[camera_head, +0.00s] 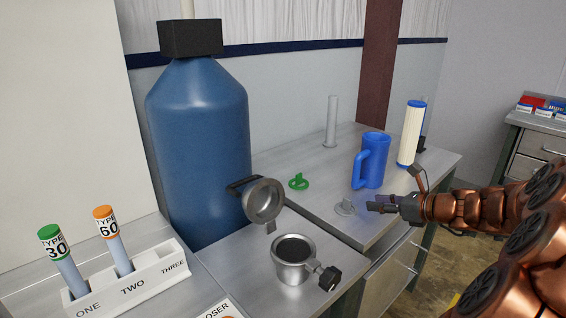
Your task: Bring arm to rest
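My copper-coloured arm (474,209) reaches in from the right edge, with its thick links filling the lower right corner. My gripper (375,207) is at the arm's left end and points left. It is in front of the blue jug (374,160), near a small clear round piece (345,207) on the metal table. The fingers are small and seen from the side, so I cannot tell whether they are open or shut. No held object can be made out.
A large blue tank (200,140) stands left of centre, with a metal cup (293,261) before it. A rack (140,279) holds two tubes at lower left. A green part (299,182), a grey post (331,122) and a white filter cylinder (411,135) stand on the table (300,215).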

